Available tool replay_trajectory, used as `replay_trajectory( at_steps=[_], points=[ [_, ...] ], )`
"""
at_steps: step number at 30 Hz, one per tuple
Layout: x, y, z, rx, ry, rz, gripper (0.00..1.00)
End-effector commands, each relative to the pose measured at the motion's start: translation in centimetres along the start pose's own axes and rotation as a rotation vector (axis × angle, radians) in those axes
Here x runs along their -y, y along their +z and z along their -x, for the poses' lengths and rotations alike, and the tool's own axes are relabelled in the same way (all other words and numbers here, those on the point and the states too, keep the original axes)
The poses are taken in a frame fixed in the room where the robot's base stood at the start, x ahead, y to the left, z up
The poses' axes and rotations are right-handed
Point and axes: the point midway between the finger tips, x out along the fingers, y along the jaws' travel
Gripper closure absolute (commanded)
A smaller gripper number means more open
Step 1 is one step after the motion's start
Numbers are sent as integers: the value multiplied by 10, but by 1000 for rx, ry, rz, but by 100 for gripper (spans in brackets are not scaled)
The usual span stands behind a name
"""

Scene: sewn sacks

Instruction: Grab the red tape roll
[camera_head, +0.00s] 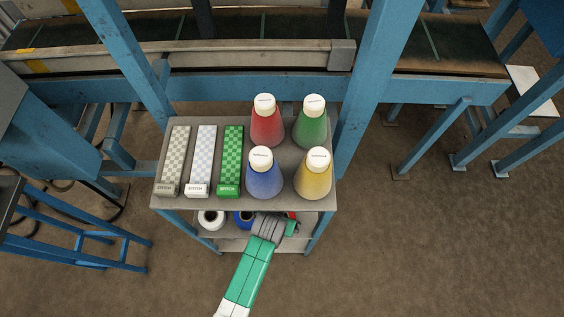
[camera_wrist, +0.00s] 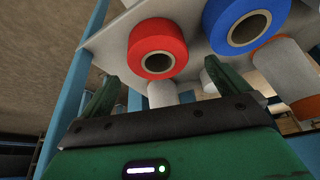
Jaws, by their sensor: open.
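The red tape roll (camera_wrist: 157,48) shows in the wrist view with its round face and dark core hole towards me. It lies just beyond my gripper (camera_wrist: 161,86), between the lines of the two green fingers. The fingers are spread wide with nothing between them, and the roll is apart from them. In the head view, only a sliver of the red roll (camera_head: 292,215) shows below the cart's top edge.
A blue roll (camera_wrist: 240,25) sits close to the right of the red one in the wrist view. A white roll (camera_head: 210,219) shares the lower shelf. The cart's top (camera_head: 221,205) overhangs, carrying several cone bottles and three long boxes. Blue posts flank the shelf.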

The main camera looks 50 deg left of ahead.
Motion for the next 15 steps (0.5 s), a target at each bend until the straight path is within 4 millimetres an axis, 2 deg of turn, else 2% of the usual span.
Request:
replay_trajectory(
  at_steps=[3,9,15],
  points=[
    [0,0,-7,-2,0,0,0],
    [-3,4,-46,-2,0,1,0],
    [-4,2,-55,-3,0,0,0]
  ],
)
